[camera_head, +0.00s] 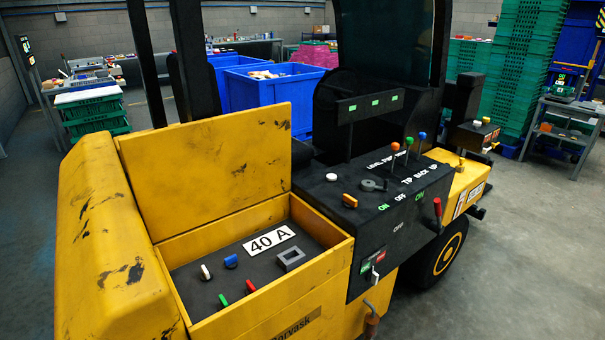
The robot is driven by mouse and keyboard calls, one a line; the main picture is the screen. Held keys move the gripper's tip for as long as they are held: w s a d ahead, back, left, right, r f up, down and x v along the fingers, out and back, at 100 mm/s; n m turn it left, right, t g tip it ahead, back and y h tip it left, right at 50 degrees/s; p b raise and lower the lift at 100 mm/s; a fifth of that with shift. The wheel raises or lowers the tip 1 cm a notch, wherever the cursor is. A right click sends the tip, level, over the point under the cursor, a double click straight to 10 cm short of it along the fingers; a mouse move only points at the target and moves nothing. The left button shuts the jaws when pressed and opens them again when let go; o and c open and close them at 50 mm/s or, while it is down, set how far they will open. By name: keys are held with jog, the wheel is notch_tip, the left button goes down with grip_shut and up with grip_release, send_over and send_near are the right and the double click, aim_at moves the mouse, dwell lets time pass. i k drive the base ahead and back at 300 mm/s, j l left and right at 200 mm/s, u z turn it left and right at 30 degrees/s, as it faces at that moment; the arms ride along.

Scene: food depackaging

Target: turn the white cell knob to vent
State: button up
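A small white knob (205,272) stands on the dark floor of the open yellow compartment, near its left wall. It looks like a short upright peg, slightly tilted in the picture. No vent marking is readable beside it. A blue knob (231,261) is just right of it. A green peg (223,300) and a red peg (250,286) are nearer the front. A second, round white knob (331,177) sits on the black console to the right. My gripper is not in view.
The yellow compartment (335,262) has its lid (210,165) raised at the back. The black console (400,228) carries several levers. Open floor (520,270) lies to the right.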

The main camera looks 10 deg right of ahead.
aim_at(207, 276)
jog(key=i+j+u, duration=0.15)
jog(key=u, duration=0.2)
jog(key=i+u, duration=0.65)
